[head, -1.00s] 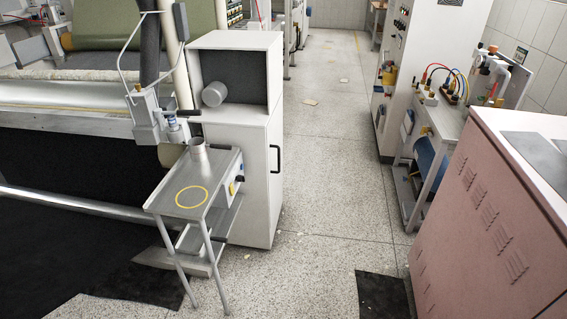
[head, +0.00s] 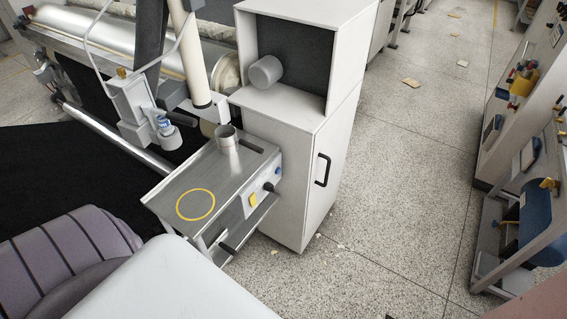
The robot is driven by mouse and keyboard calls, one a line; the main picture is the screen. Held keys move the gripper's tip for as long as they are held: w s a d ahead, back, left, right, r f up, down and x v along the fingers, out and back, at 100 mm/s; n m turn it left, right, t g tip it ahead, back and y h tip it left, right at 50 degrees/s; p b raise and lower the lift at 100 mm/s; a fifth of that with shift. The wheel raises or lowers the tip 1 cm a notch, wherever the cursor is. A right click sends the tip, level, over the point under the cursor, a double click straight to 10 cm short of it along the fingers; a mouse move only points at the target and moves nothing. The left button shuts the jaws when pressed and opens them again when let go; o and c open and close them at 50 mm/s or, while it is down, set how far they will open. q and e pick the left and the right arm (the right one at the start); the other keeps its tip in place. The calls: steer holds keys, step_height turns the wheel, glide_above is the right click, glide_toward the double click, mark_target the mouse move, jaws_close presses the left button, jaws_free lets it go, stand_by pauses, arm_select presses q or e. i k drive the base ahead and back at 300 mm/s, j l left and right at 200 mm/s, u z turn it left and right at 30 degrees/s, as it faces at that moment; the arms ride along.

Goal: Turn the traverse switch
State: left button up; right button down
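A small grey control box (head: 262,187) sits on the right side of a metal side table (head: 226,180). It carries a yellow square part (head: 253,199), a black knob (head: 268,186) and a small blue part (head: 278,171). I cannot read any label or tell which of these is the traverse switch, or how it is set. Neither of my grippers shows in the head view. A pale rounded surface and a ribbed purple-grey form fill the lower left, and no fingers show on them.
A metal cup (head: 226,140) and a yellow ring (head: 180,214) are on the table top. A white cabinet (head: 290,190) with a black handle (head: 322,170) stands behind it. A large roller machine (head: 115,42) is at left. The speckled floor (head: 400,180) at right is open.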

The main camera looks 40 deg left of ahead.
mark_target(268, 187)
steer(key=i+u, duration=0.35)
steer(key=i+l+u, duration=0.15)
steer(key=u, duration=0.2)
steer(key=i+l+u, duration=0.2)
steer(key=u, duration=0.15)
steer(key=i+l, duration=0.05)
steer(key=i, duration=0.05)
